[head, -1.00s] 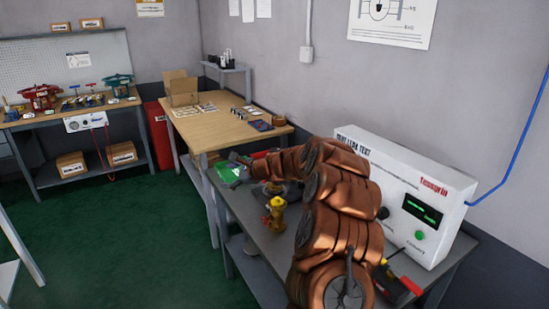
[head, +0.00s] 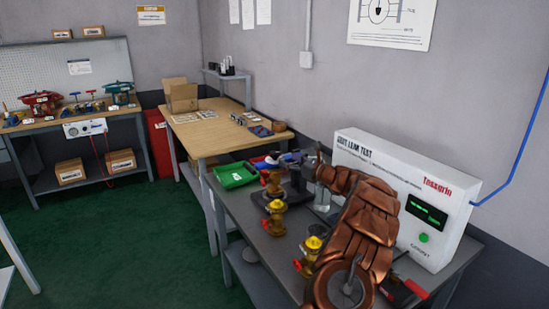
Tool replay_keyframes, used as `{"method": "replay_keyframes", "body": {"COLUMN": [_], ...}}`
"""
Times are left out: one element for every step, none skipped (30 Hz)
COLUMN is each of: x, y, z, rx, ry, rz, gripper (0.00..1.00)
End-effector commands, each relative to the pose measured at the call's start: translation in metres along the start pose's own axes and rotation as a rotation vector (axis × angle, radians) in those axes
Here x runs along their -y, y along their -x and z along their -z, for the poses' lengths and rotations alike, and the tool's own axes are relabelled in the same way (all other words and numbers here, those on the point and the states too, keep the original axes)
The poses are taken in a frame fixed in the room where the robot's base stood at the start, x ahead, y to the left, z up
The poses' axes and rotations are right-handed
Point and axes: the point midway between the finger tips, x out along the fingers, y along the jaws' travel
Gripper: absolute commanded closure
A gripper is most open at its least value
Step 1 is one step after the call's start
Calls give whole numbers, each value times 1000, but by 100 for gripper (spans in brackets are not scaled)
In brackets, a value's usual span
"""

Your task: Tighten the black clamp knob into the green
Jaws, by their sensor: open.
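My gripper (head: 322,196) shows small and grey at the end of my copper-coloured arm, pointing down over the grey bench. It is open, with nothing visible in it; its fingertips are hard to make out. Just left of it stands a dark fixture (head: 297,188) with a brass-coloured valve body (head: 273,184) at its left side. I cannot pick out the black clamp knob or a green mark on it at this size; my arm and gripper hide part of this area. A green round button (head: 424,238) shows on the white leak test box (head: 385,175).
A green tray (head: 238,176) sits at the bench's far left end. Yellow-topped valves (head: 276,222) stand along the front edge, another (head: 312,246) close to my arm. A red-handled tool (head: 408,292) lies at the right. The white box bounds the bench's back.

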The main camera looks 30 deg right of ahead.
Motion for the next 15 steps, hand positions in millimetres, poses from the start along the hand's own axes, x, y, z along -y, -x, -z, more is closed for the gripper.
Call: {"method": "replay_keyframes", "body": {"x": [1,1,1,1,1,0,0,0,0,0,0,0,0,0,0], "y": [-2,-3,-6,-9,-12,-17,-21,-25,-30,-34,-38,-44,-48,-51,-55], "z": [0,0,0,0,-1,-1,-1,-1,-1,0,0,0,0,0,-1], "rx": [0,-1,-1,-2,-1,-1,-1,-1,-1,-2,-3,-3,-3,-2,-1], "ry": [0,0,1,1,1,1,1,0,-1,0,0,1,1,1,1], "rz": [1,2,1,0,0,0,0,-1,0,-1,-2,-2,-1,-2,0], "gripper": [31,31,31,31,31,31,31,31,31,31,31,31,31,31,31]}}
